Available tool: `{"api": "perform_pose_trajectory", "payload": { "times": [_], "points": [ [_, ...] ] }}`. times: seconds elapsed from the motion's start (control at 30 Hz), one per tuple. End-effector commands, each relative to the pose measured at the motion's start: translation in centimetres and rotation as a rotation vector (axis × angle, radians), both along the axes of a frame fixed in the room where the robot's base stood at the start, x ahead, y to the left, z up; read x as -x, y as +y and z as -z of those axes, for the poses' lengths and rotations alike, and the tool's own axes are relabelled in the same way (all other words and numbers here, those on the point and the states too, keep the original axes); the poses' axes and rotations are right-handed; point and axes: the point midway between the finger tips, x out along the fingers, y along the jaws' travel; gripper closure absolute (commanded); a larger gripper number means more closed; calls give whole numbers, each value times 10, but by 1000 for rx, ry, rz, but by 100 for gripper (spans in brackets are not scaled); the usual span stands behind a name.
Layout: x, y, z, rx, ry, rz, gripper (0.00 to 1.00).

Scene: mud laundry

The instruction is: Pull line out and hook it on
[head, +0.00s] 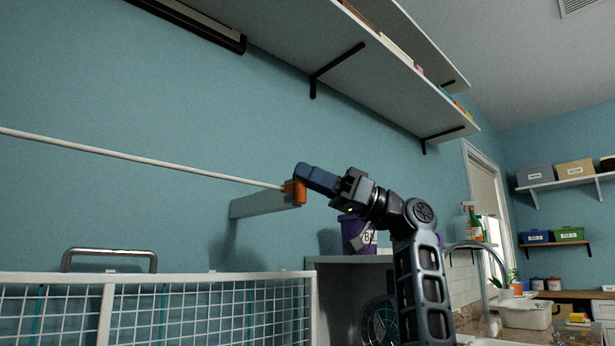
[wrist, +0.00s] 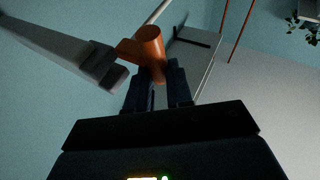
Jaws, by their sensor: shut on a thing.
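The white line (head: 140,158) is stretched out from the left edge in the head view, sloping gently down to an orange end piece (head: 299,192). My gripper (head: 303,174) is shut on this orange piece. In the wrist view the orange piece (wrist: 151,48) stands between my two dark fingers (wrist: 160,88), with the line (wrist: 158,12) behind it. A grey bar (head: 258,204) sticks out from the wall just behind and below the orange piece. A grey bar with a dark end (wrist: 85,60) lies left of the piece in the wrist view. I cannot tell whether they touch.
A white wire rack (head: 200,310) with a metal handle (head: 108,253) stands at lower left. A purple tub (head: 352,232) sits on a shelf behind my arm. A long wall shelf (head: 350,60) on black brackets hangs above. Open air lies between.

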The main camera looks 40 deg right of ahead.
Motion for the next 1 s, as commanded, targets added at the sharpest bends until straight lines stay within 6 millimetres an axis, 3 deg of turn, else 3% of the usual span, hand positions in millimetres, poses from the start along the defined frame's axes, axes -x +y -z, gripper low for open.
{"api": "perform_pose_trajectory", "payload": {
  "times": [0.03, 0.07, 0.3, 1.0],
  "points": [
    [-1, -4, 2, -3, 4, 8, 100],
    [-1, -4, 2, -3, 4, 8, 77],
    [0, -3, 1, -3, 2, 6, 54],
    [2, -6, 2, -3, 1, 6, 54]
  ]
}}
